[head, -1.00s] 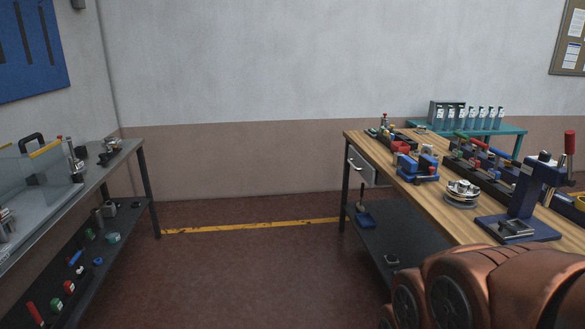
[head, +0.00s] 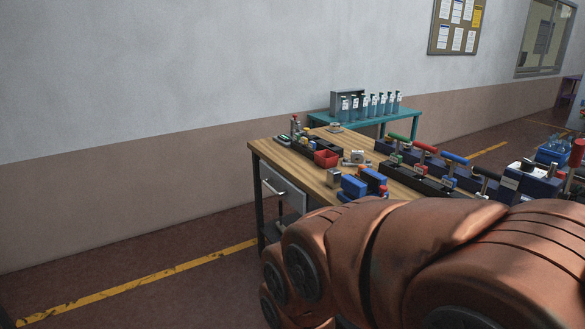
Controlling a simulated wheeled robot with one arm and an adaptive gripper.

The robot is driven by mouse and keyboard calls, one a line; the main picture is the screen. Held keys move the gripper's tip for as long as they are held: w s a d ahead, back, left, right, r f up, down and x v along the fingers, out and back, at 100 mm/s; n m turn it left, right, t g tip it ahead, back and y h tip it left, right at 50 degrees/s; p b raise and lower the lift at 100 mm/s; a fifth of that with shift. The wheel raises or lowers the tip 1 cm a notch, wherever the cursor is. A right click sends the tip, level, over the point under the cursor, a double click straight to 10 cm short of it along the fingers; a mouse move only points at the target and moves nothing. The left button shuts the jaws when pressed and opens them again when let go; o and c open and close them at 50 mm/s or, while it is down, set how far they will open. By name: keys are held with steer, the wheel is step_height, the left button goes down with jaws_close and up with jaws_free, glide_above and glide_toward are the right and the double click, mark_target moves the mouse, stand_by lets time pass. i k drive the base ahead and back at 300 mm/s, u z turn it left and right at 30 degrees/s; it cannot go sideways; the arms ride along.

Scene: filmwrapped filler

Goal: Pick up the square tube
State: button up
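I cannot make out the square tube for certain. A small metallic block (head: 333,178) stands near the front edge of the wooden workbench (head: 290,160), beside blue blocks (head: 354,187); it is too small to tell whether it is a tube. My copper-coloured arm fills the lower right and hides much of the bench. My gripper is not in view.
A red bin (head: 326,158) and a row of coloured-handled tools (head: 425,148) sit on the bench. A teal table (head: 372,120) with several bottles stands behind. Floor with a yellow line (head: 140,283) is clear at left.

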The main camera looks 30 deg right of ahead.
mark_target(334, 174)
steer(key=i, duration=3.55)
steer(key=z, duration=1.4)
